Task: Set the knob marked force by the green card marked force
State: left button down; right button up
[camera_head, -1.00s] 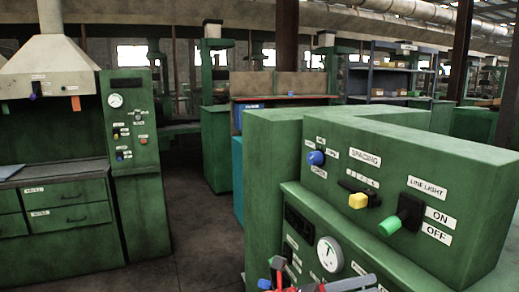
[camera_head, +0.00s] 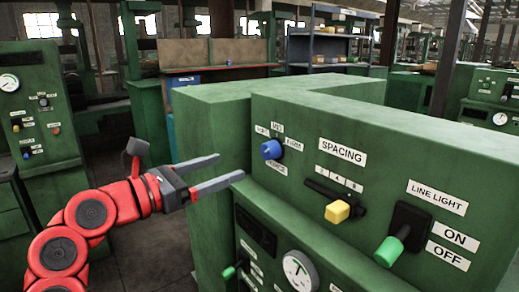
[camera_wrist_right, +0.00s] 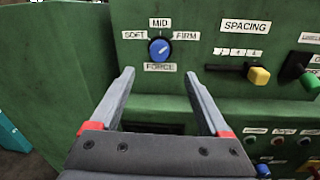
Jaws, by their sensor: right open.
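The blue force knob (camera_head: 271,149) is on the upper face of the green machine, ringed by small labels. In the right wrist view the knob (camera_wrist_right: 159,49) has SOFT at left, MID above, FIRM at right and FORCE below. Its pale mark seems to point up and slightly right; the exact setting is hard to tell. My right gripper (camera_head: 231,171) is open and empty, left of and below the knob, apart from it. In the wrist view its fingers (camera_wrist_right: 160,88) spread below the knob. I cannot make out a green card marked force. My left gripper is not in view.
Right of the knob are a yellow-tipped SPACING lever (camera_head: 338,211) and a green-tipped LINE LIGHT switch (camera_head: 390,250). A ledge with a gauge (camera_head: 299,270) juts out below. Another green cabinet (camera_head: 40,105) stands at left, with open floor between.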

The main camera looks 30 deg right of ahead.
aim_at(265, 152)
jog(key=p+x, duration=0.2)
jog(key=x, duration=0.9)
jog(key=shift+c, duration=0.2)
grip_shut()
